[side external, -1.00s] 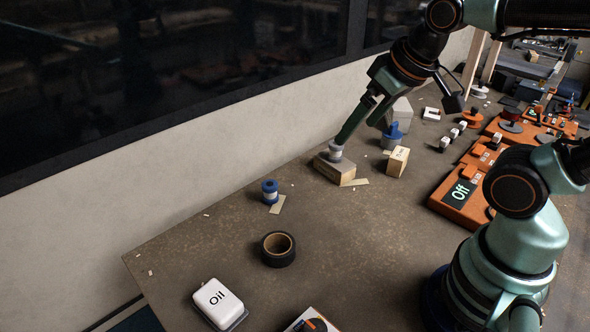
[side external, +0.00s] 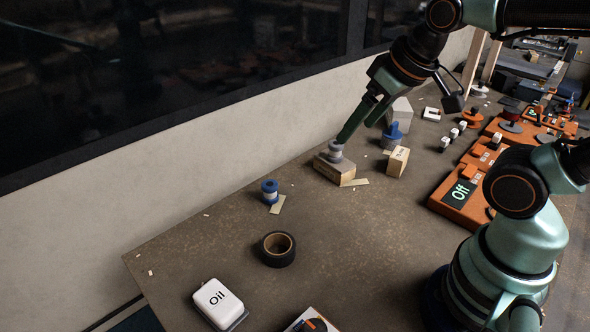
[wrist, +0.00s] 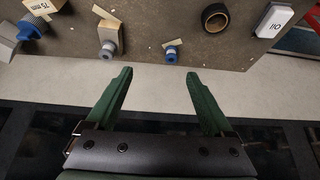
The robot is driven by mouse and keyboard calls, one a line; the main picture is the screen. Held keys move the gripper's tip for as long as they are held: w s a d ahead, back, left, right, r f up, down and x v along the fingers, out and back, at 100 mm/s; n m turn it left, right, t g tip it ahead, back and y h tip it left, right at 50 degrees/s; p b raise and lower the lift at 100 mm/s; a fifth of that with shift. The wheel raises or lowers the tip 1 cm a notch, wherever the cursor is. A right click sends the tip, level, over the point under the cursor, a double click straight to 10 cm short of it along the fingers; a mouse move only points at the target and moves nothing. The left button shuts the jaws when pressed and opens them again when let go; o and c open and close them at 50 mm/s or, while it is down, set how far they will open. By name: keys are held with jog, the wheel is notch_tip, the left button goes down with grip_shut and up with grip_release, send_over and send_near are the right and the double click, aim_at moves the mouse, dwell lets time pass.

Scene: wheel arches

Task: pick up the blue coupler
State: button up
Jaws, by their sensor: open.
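A small blue cylinder with a pale band (side external: 269,192), which looks like the blue coupler, stands on the table beside a pale strip. It also shows in the wrist view (wrist: 172,57), beyond the fingertips and right of the middle between them. My gripper (wrist: 159,73) is open with nothing between its two green fingers.
The wall (side external: 180,195) runs close behind the table. Table around the blue cylinder is mostly clear.

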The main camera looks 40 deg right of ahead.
jog(key=n+g, duration=0.6)
jog(key=n, duration=1.2)
send_over(271, 183)
notch_tip(271, 183, down, 12)
jog(key=f, duration=0.6)
jog(key=shift+w+a+f, duration=0.25)
jog(key=shift+a+f, duration=0.1)
jog(key=shift+f, duration=0.05)
jog(key=shift+s+d+f, duration=0.15)
jog(key=shift+d+f, duration=0.05)
jog(key=shift+f, duration=1.2)
jog(key=shift+s+d+f, duration=0.1)
jog(key=shift+d+f, duration=0.05)
jog(key=shift+f, duration=1.2)
grip_shut()
jog(key=shift+r, duration=0.15)
